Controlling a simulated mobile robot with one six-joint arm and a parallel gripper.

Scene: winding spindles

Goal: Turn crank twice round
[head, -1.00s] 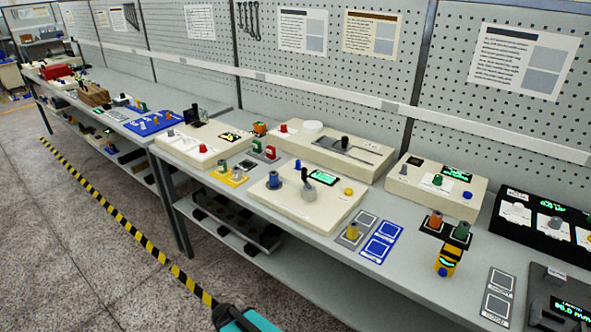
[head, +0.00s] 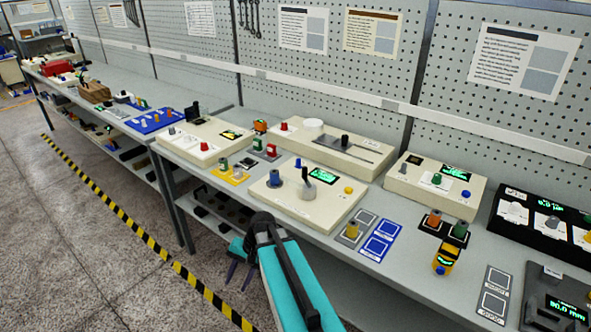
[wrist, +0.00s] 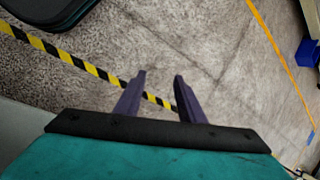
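A cream winder box (head: 290,203) stands near the front edge of the bench. The mount of the grey handle is too small to make out. My gripper (head: 239,272) is in front of and below the bench edge, apart from the box. In the wrist view my gripper (wrist: 160,77) has its two purple fingers apart, with only floor between them.
The bench front edge (head: 345,255) lies between my gripper and the box. Another cream box (head: 325,148) with a white disc and black knob stands behind. Striped tape (head: 130,228) marks the open floor.

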